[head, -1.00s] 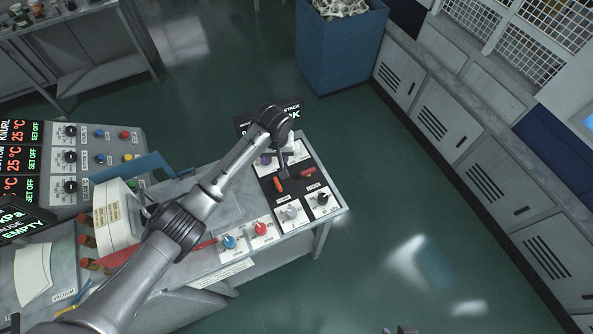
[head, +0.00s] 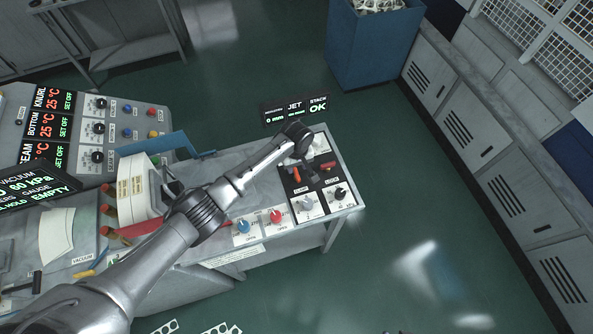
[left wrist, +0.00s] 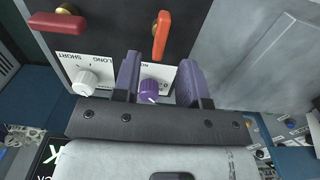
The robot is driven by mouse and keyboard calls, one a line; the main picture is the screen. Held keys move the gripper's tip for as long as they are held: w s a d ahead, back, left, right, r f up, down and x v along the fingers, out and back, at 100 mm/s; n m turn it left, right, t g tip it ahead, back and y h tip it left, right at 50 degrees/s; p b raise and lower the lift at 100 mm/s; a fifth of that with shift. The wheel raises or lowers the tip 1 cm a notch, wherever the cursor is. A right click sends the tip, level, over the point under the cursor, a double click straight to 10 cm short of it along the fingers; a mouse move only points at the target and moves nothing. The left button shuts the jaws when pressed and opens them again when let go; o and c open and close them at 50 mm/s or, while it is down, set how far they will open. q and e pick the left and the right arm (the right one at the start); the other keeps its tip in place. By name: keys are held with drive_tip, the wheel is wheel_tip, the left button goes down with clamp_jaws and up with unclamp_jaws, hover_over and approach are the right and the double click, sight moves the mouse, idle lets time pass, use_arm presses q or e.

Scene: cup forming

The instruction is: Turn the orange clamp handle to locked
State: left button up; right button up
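The orange clamp handle (head: 294,174) is on the dark panel at the right end of the bench. In the left wrist view the handle (left wrist: 161,35) hangs from a brass pivot, pointing nearly straight down the picture, slightly tilted. My right gripper cannot be made out.
A red handle (left wrist: 58,22) is beside the orange one. A purple knob (left wrist: 149,92) shows between my fingers, a white knob (left wrist: 84,82) to its left. Blue (head: 242,226) and red (head: 276,216) knobs are on the bench's front edge. Floor to the right is clear.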

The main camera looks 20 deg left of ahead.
sight(296, 172)
use_arm(q)
drive_tip(key=shift+f, duration=2.35)
drive_tip(key=shift+c, duration=0.3)
clamp_jaws()
